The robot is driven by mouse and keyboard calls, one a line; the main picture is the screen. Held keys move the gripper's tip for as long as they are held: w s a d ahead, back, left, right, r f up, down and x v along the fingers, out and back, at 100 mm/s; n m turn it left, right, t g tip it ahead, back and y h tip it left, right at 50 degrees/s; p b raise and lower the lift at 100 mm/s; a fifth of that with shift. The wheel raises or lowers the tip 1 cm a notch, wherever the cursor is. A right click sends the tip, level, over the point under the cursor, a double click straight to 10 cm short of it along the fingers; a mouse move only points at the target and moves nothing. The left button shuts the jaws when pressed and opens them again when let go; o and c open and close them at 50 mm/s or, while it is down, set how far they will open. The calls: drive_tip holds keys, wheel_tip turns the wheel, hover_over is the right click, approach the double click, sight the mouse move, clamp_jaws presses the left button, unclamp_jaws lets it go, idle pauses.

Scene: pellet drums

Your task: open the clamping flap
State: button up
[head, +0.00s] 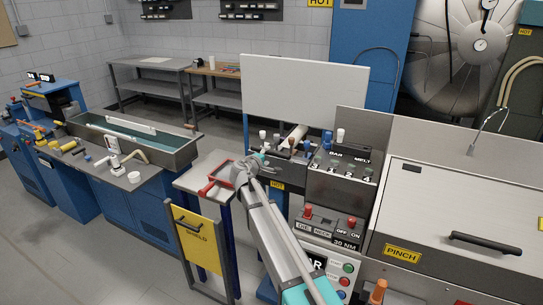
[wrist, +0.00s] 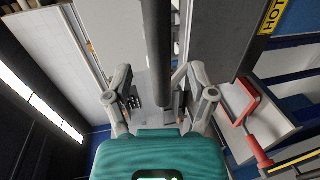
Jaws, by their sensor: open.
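My gripper (head: 248,168) is at the end of my arm, in front of the machine with the white panel. In the wrist view my gripper (wrist: 156,88) has its two fingers spread apart. A dark grey bar (wrist: 155,40) runs down between them; I cannot tell whether it touches either finger. No part is clearly recognisable as the clamping flap. A red-handled frame (head: 211,189) lies on a small grey stand left of my gripper. The red handle also shows at the right of the wrist view (wrist: 240,118). My gripper hides part of the machine behind it.
A large white panel (head: 302,90) stands above the machine. A control box (head: 340,182) with knobs and a grey cover marked PINCH (head: 455,215) are to the right. Floor (head: 75,262) is free at lower left.

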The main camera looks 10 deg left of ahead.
sight(270, 154)
drive_tip(key=shift+b+x, duration=0.35)
drive_tip(key=shift+x, duration=1.9)
clamp_jaws()
